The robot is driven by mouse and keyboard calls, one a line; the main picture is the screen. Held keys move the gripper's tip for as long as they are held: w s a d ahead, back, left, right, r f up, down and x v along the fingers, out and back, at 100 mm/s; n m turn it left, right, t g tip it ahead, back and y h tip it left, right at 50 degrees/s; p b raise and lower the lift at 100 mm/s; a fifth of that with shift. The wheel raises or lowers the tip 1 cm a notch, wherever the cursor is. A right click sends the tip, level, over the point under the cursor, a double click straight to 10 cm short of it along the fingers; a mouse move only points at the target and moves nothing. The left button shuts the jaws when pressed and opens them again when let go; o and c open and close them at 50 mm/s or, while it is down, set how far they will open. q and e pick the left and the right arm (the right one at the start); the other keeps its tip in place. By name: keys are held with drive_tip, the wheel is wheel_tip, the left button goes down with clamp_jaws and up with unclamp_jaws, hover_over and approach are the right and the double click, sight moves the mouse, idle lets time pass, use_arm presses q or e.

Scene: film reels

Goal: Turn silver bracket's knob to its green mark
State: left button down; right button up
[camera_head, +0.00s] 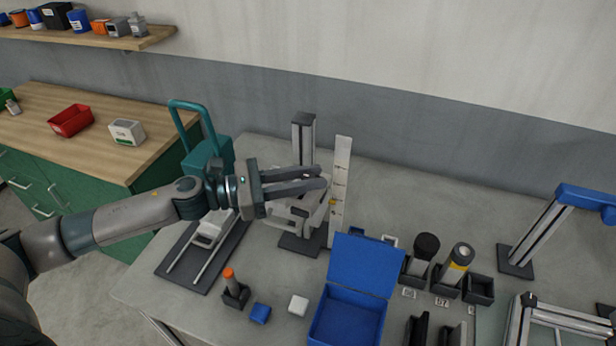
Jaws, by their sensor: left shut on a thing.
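The silver bracket (299,220) stands near the middle of the bench, on a dark base (302,245) with an upright post (303,127) behind. My left gripper (322,178) reaches in from the left, its long fingers level across the bracket's upper part. It is shut at the bracket, where the knob is. The knob is hidden by the fingers, and I cannot make out the green mark. My right gripper is out of view.
A white upright scale (341,185) stands just right of the bracket. An open blue box (366,265) is in front on the right, near dark holders with cylinders (424,252). A small white block (298,305) and blue block (260,313) lie in front.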

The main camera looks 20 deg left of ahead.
use_arm(q)
drive_tip(key=c, duration=1.5)
unclamp_jaws()
drive_tip(key=shift+a+f, duration=0.1)
drive_tip(key=shift+s+a+f+b, duration=0.1)
drive_tip(key=shift+s+a+b, duration=0.25)
drive_tip(key=shift+a+b, duration=0.2)
drive_tip(key=b+v, duration=0.8)
drive_tip(key=v, duration=0.8)
